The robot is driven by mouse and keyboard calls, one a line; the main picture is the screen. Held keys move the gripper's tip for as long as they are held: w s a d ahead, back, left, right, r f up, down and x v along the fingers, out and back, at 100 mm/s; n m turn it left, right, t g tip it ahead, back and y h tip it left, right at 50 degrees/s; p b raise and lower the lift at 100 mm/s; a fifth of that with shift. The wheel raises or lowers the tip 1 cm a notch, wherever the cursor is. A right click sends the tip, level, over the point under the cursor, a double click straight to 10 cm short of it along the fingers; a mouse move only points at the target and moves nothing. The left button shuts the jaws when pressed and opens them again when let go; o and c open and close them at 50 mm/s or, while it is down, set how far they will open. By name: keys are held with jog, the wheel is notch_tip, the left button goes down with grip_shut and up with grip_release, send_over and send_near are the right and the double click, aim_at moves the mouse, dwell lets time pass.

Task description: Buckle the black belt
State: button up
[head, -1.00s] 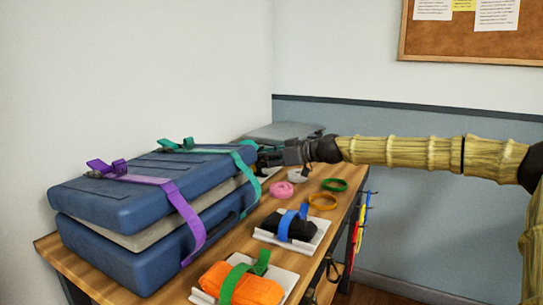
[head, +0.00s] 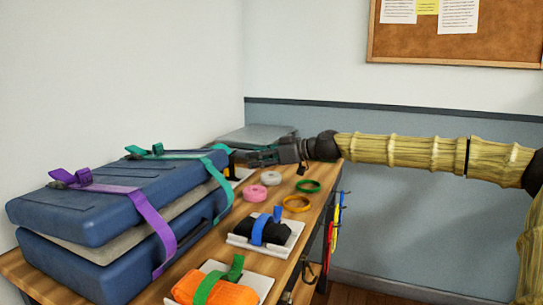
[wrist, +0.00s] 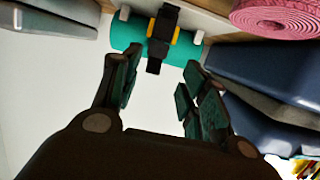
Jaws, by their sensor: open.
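The black belt (wrist: 155,57) shows in the wrist view as a dark strap with yellow-orange side parts, wrapped across a teal roll (wrist: 125,35). Its dark buckle part lies on the roll's facing side; whether it is fastened I cannot tell. My gripper (wrist: 160,68) is open and empty, its two fingers on either side of the belt's lower end and short of the roll. In the head view my gripper (head: 250,158) is at the far end of the bench, beside the blue case's far corner. The belt cannot be made out there.
A blue case (head: 75,215) with purple (head: 150,215) and teal (head: 212,168) straps fills the bench's left. Pink tape (head: 255,192), white tape (head: 271,178) and green (head: 308,186) and yellow (head: 297,203) rings lie nearby. Two strapped bundles, black (head: 270,232) and orange (head: 225,294), sit in front.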

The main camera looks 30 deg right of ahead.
jog(key=shift+v, duration=2.1)
